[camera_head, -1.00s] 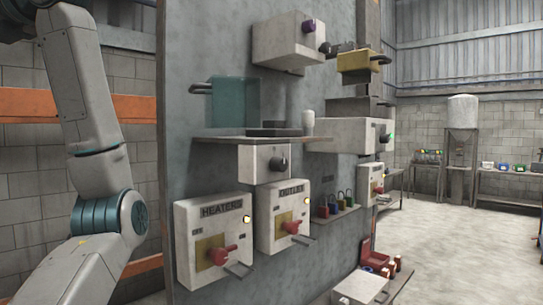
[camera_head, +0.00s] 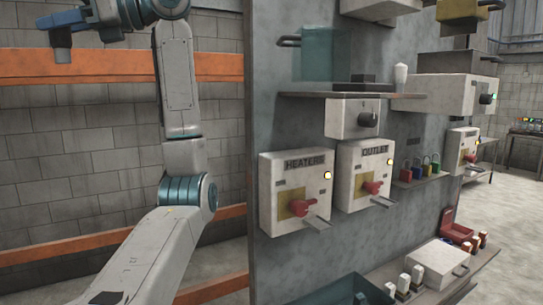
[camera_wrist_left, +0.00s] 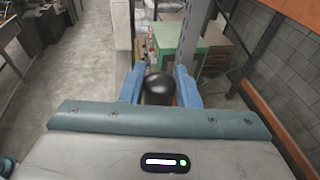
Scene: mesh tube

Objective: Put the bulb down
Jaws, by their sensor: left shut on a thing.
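My left gripper (camera_head: 62,46) is at the top left of the head view, well to the left of the grey panel, with its blue fingers pointing left. In the left wrist view, the blue fingers of the gripper (camera_wrist_left: 159,74) are shut on a dark, rounded thing, the bulb (camera_wrist_left: 158,89). Only its glossy black near end shows; the rest is hidden behind it. My right gripper is not in view.
The grey panel (camera_head: 270,105) carries a shelf (camera_head: 300,95), a HEATERS box (camera_head: 295,190) and an OUTLET box (camera_head: 362,175). A teal bin (camera_head: 345,290) stands low in front. A lower shelf holds a white box (camera_head: 437,262). An orange rack beam (camera_head: 110,67) runs behind my arm.

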